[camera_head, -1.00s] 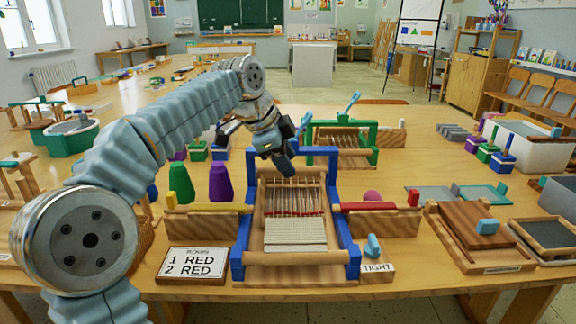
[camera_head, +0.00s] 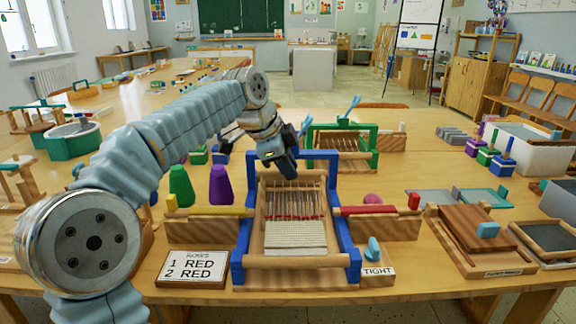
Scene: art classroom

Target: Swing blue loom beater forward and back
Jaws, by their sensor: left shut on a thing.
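The blue loom beater (camera_head: 320,156) is an upright blue frame across the back part of a small wooden table loom (camera_head: 295,261). Its top bar runs above the pale vertical warp threads (camera_head: 294,197). My left gripper (camera_head: 286,166) comes down from behind and is shut on the left part of the beater's top bar. The gripper hides the part of the bar it grips. Red weft and a cream woven cloth (camera_head: 296,236) lie in the loom in front of the beater. My right gripper is out of view.
A yellow shuttle (camera_head: 208,210) and a red shuttle (camera_head: 376,209) flank the loom on wooden blocks. A row card (camera_head: 192,267) lies front left, and a block marked TIGHT (camera_head: 378,271) stands front right. A green loom (camera_head: 342,146) stands behind.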

